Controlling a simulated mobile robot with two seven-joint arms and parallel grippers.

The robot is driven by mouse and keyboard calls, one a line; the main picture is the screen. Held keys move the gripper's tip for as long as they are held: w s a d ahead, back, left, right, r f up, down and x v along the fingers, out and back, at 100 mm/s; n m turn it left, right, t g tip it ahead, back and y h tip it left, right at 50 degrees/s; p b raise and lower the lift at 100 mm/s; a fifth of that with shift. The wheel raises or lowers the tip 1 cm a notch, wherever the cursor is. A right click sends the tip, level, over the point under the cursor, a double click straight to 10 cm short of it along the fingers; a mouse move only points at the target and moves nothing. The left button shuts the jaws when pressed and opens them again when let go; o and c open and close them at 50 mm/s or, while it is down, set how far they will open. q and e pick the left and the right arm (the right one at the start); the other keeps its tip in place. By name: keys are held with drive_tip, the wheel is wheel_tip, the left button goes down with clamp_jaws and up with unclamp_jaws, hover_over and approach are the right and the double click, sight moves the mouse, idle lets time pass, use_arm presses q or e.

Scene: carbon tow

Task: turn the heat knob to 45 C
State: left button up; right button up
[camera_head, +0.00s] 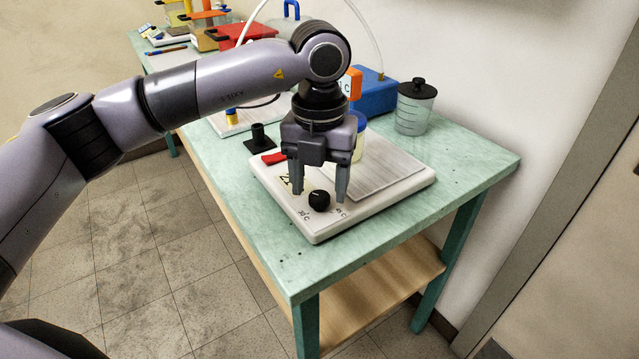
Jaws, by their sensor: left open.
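My left arm hides part of the table behind. My right gripper is not in the view.
On the green table (463,160), a lidded clear jar (414,108) and a blue box (374,94) stand behind the hot plate. A black stand (260,138) is at its left. A yellowish container (358,137) is partly hidden behind my gripper. The front right tabletop is clear.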

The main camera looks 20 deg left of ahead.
sight(320, 195)
use_arm(q)
wheel_tip(320, 195, up, 6)
drive_tip(key=shift+r, duration=0.15)
idle(0.5)
